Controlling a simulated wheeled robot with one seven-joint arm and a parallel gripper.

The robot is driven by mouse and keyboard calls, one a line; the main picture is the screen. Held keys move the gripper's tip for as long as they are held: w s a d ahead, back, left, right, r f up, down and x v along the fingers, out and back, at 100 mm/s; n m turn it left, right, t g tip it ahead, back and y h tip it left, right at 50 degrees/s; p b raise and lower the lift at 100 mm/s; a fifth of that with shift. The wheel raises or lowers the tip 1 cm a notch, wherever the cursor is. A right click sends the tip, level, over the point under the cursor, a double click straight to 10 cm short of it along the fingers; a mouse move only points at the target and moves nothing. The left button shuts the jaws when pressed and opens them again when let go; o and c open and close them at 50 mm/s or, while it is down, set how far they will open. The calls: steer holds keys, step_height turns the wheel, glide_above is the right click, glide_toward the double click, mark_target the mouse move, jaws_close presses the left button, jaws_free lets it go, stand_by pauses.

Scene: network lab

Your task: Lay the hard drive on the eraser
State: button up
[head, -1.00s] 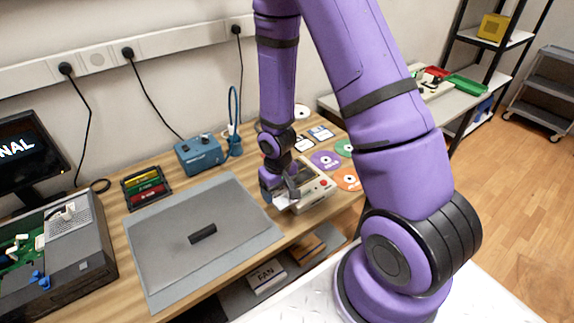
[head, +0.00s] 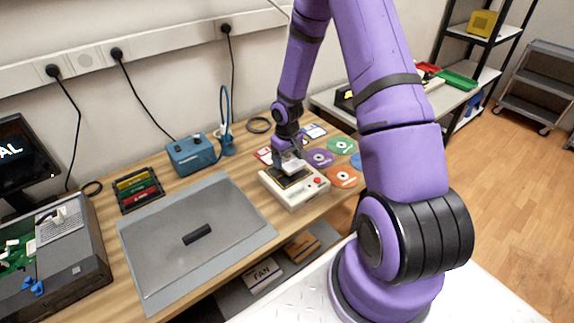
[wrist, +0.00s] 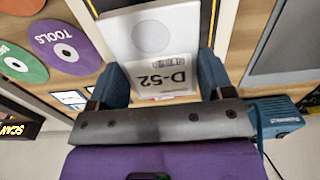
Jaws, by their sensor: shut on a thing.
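The hard drive (wrist: 150,35) is a pale flat block with a "D-52" label. My gripper (wrist: 160,80) is shut on it, one blue finger on each side. In the head view the drive (head: 292,167) is over the rear part of the eraser. The eraser (head: 300,196) is a cream box with a dark, yellow-edged top plate and a red button at its right. In the wrist view the plate's edge (wrist: 208,20) shows beside the drive. I cannot tell whether the drive touches the plate.
Coloured discs (head: 320,157) lie right of and behind the eraser. A grey mat (head: 160,250) with a black bar (head: 197,235) lies to the left. A blue box (head: 192,155) stands at the back. An open computer case (head: 60,260) is at far left.

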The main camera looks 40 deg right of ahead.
mark_target(287, 159)
steer(key=shift+f, duration=1.7)
steer(key=shift+f, duration=0.15)
steer(key=o, duration=1)
